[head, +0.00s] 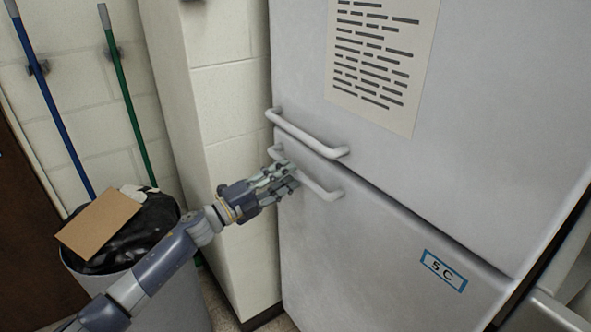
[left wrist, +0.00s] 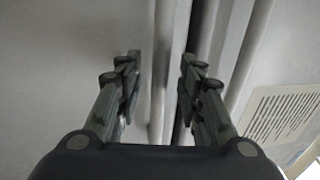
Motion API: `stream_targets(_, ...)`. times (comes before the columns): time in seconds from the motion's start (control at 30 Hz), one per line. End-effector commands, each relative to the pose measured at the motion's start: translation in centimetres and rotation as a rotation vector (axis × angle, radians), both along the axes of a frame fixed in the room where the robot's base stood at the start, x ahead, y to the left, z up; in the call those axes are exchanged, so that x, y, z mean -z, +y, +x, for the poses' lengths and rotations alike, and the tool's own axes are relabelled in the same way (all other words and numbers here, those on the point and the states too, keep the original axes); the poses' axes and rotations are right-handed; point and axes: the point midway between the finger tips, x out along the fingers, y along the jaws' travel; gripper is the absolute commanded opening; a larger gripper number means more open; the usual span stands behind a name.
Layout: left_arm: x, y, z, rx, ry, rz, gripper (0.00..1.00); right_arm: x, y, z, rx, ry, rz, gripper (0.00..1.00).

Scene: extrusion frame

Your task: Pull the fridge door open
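The white fridge has a lower door (head: 380,255) and an upper door (head: 480,100), each with a white bar handle at its left side. My left gripper (head: 287,176) is at the lower handle (head: 322,191) and hides part of it in the head view. In the left wrist view the fingers of my left gripper (left wrist: 160,80) are spread apart. The lower door looks shut. My right gripper is not in view.
The upper handle (head: 308,136) is just above the lower one. A bin (head: 180,300) with a black bag and cardboard (head: 98,222) stands left, below my left arm. A white wall (head: 228,150) stands close beside the fridge.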

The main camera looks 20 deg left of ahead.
Motion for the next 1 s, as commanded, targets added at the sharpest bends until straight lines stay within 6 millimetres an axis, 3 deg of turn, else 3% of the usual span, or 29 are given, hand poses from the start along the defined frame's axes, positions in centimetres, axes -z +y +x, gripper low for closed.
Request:
stream_targets(0.27, -0.6, -1.8, 2.4, -0.001, 0.000, 0.001, 0.35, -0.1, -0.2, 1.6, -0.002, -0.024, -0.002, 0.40)
stream_targets(0.63, -0.6, -2.1, 2.7, 0.000, 0.001, 0.001, 0.35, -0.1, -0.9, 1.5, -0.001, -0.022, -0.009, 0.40)
stream_targets(0.8, -0.6, -2.1, 2.7, 0.000, 0.001, 0.001, 0.00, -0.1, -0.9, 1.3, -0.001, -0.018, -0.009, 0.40)
stream_targets(1.0, -0.6, -2.1, 2.7, -0.001, 0.001, 0.000, 0.00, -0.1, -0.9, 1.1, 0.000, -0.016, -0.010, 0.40)
